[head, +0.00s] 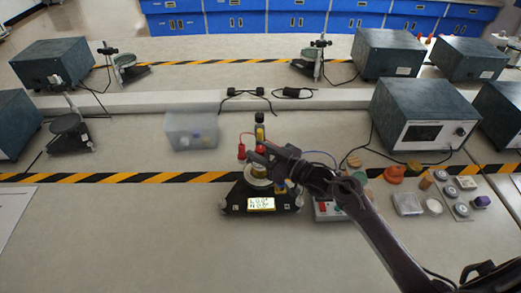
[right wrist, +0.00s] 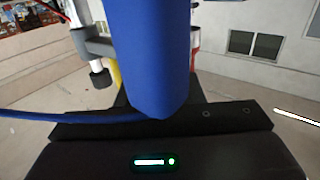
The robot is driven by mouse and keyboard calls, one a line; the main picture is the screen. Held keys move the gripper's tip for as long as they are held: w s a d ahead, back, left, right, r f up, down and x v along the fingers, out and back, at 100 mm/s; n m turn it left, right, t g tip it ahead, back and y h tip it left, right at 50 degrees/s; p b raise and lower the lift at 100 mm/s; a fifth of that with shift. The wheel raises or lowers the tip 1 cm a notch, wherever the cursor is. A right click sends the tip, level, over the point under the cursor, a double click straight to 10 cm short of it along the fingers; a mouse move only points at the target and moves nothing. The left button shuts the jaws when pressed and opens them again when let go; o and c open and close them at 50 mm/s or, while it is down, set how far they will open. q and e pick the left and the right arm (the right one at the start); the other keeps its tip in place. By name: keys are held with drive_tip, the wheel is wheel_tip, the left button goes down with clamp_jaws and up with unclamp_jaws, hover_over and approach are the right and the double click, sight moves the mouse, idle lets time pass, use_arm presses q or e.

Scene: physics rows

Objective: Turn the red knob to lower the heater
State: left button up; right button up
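A small apparatus on a black triangular base (head: 235,200) stands on the near bench, with a lit yellowish display (head: 261,203) at its front; the digits are too small to read surely. A small red part (head: 242,151) with a red lead rises at its left; I cannot tell whether this is the red knob. My right gripper (head: 262,160) is over the apparatus, close to its upper parts, and hides some of them. Its fingertips are not clear. In the right wrist view a large blue cylinder (right wrist: 145,60) fills the middle and hides what lies behind. My left gripper is not in view.
A red-and-white box (head: 324,209) is right of the apparatus, partly behind my right arm. Small jars, a clear dish (head: 407,203) and a weight tray (head: 462,196) lie farther right. A clear bin (head: 191,130) stands behind left.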

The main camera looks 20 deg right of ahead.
drive_tip(key=c, duration=0.7)
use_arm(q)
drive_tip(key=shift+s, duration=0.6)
use_arm(e)
drive_tip(key=shift+o, duration=0.2)
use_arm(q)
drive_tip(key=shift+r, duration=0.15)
use_arm(e)
drive_tip(key=shift+a+r+m+t+h+p, duration=0.1)
drive_tip(key=shift+r+m+t+h+p, duration=0.05)
drive_tip(key=shift+m+t+h+p, duration=1.15)
drive_tip(key=m+h, duration=0.1)
drive_tip(key=h, duration=0.2)
drive_tip(key=shift+m+h, duration=0.3)
drive_tip(key=shift+m, duration=0.1)
drive_tip(key=shift+m+t+h, duration=0.4)
drive_tip(key=shift+m+h, duration=0.5)
drive_tip(key=shift+h, duration=0.3)
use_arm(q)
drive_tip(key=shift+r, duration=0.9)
use_arm(e)
drive_tip(key=shift+m+h, duration=1.4)
drive_tip(key=shift+h, duration=1.3)
drive_tip(key=o, duration=0.7)
drive_tip(key=shift+c, duration=0.2)
